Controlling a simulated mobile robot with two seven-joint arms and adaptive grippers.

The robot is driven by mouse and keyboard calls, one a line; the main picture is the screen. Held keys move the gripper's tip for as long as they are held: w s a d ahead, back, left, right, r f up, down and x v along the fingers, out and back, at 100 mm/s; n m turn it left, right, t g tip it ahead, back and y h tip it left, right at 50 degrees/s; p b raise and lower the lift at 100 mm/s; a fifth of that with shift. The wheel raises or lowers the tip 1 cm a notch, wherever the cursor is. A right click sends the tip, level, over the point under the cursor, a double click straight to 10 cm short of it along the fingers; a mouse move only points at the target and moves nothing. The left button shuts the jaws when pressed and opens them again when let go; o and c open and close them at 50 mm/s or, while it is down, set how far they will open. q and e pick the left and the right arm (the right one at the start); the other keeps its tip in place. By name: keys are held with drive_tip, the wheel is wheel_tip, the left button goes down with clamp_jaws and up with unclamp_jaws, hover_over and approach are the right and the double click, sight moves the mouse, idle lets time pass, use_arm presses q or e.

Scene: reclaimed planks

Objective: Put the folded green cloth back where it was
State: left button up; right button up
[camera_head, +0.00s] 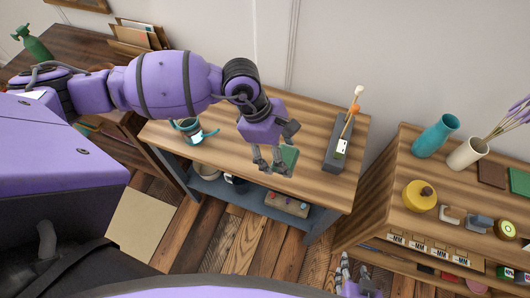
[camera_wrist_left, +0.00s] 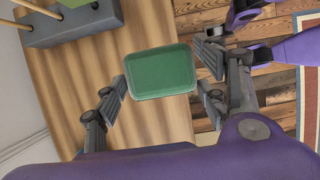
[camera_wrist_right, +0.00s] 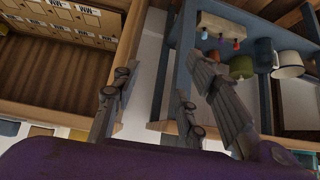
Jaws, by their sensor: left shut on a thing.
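The folded green cloth (camera_head: 288,157) is a small flat green rectangle with rounded corners, over the front part of the wooden-topped table. It also shows whole in the left wrist view (camera_wrist_left: 161,72), between the fingers of my left gripper (camera_wrist_left: 163,88). My left gripper (camera_head: 268,167) is shut on the cloth from two sides. Whether the cloth touches the tabletop is hard to tell. My right gripper (camera_head: 356,278) is low at the bottom of the head view. In the right wrist view its fingers (camera_wrist_right: 160,95) are apart with nothing between them.
The right-hand shelf (camera_head: 407,215) carries vases, a yellow pot, and flat brown and green pieces. Bare tabletop (camera_head: 225,150) lies between the pot and my left gripper.

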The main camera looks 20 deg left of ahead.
use_arm(q)
drive_tip(key=w+a+f, duration=0.1)
drive_tip(key=a+f, duration=0.2)
drive_tip(key=w+a+f, duration=0.1)
drive_tip(key=f, duration=0.1)
drive_tip(key=shift+w+a+f, duration=0.15)
drive_tip(key=shift+w+a, duration=0.1)
drive_tip(key=shift+w, duration=0.1)
drive_tip(key=shift+w+a+f, duration=0.15)
drive_tip(key=shift+a+f, duration=0.15)
drive_tip(key=shift+f, duration=0.05)
drive_tip(key=f, duration=0.3)
drive_tip(key=shift+w+a+f, duration=0.15)
drive_tip(key=shift+a+f, duration=0.1)
drive_tip(key=shift+f, duration=0.15)
use_arm(e)
drive_tip(key=shift+w+a+r, duration=0.2)
drive_tip(key=shift+w+r, duration=0.05)
drive_tip(key=shift+w, duration=0.4)
use_arm(q)
drive_tip(key=o, duration=1.1)
drive_tip(key=shift+c, duration=0.2)
use_arm(e)
drive_tip(key=shift+s+d+f, duration=0.15)
drive_tip(key=shift+s+d, duration=0.05)
